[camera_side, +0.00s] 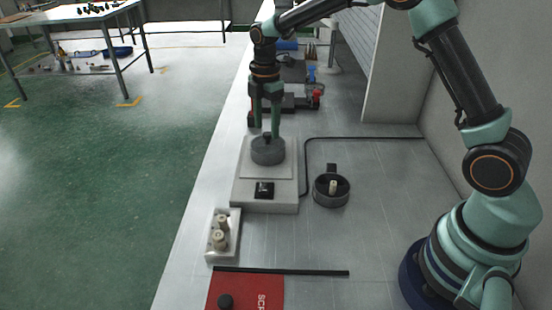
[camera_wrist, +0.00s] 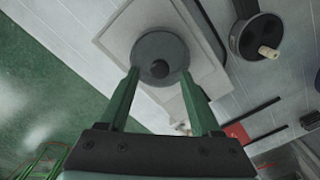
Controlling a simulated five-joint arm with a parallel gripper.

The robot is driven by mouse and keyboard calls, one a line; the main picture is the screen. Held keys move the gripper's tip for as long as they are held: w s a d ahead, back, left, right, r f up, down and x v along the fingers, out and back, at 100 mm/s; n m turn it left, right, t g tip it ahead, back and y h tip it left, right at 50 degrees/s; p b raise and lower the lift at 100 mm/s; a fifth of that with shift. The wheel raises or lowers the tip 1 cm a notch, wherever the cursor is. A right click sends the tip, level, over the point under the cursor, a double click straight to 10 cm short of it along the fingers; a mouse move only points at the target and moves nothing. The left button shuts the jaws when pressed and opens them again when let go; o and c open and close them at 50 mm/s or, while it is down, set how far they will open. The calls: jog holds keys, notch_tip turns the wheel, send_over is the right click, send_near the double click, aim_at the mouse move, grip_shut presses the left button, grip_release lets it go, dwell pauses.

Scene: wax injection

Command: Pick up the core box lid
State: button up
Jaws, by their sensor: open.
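The core box lid (camera_side: 268,153) appears to be the round grey piece lying flat on the light plate of a scale-like device. In the wrist view the lid (camera_wrist: 152,45) is a grey disc with a dark knob at its middle. My gripper (camera_side: 266,128) is directly above it, pointing down, with its green fingers apart. In the wrist view the gripper (camera_wrist: 160,73) has one finger on each side of the knob, near the disc's lower edge. I cannot tell whether the fingertips touch the lid.
The scale-like device (camera_side: 265,205) has a dark display in front. A round dark box (camera_side: 332,198) with a handle and a pale peg inside stands to its right. A tray (camera_side: 222,250) with pale pegs and a red mat (camera_side: 245,292) lie nearer. A cable runs behind the box.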

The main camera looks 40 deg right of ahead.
jog(key=shift+f, duration=0.95)
grip_shut()
dwell(0.7)
